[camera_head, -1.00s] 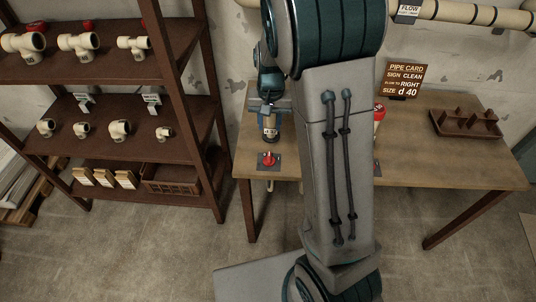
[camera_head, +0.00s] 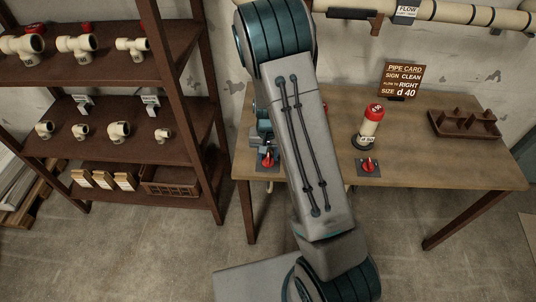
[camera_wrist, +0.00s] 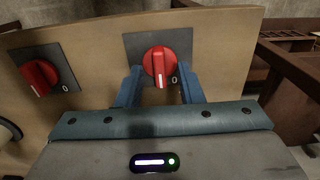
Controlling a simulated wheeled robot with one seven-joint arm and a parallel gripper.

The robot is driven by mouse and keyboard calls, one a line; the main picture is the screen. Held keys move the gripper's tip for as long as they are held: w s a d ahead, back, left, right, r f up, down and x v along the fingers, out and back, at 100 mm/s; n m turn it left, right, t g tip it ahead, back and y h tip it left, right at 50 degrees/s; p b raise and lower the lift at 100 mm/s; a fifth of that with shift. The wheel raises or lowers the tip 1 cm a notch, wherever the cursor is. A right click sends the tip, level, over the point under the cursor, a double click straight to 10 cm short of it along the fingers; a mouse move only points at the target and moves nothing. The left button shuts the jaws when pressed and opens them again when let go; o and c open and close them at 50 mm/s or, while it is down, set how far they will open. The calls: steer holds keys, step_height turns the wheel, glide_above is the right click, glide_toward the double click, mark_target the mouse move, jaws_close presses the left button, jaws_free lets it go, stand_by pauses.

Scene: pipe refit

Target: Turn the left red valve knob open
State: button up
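The left red valve knob (camera_head: 268,161) sits on a dark square plate at the table's front left. In the wrist view this knob (camera_wrist: 158,62) shows between the two blue fingers, its ridge running up and down, with a "0" mark on the plate to its right. My gripper (camera_wrist: 160,75) is open, a finger on either side of the knob with what looks like a narrow gap; contact is hard to judge. In the head view my gripper (camera_head: 265,152) is at the left knob, partly hidden by my arm. The right red knob (camera_head: 368,165) also shows in the wrist view (camera_wrist: 40,77).
A beige pipe piece with a red cap (camera_head: 370,127) stands on the table (camera_head: 440,165) behind the right knob. A sign card (camera_head: 404,78) and a brown divided tray (camera_head: 464,124) are farther right. A shelf (camera_head: 185,115) with pipe fittings stands to the left.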

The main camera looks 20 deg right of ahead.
steer(key=shift+f, duration=0.4)
steer(key=shift+c, duration=0.3)
jaws_close()
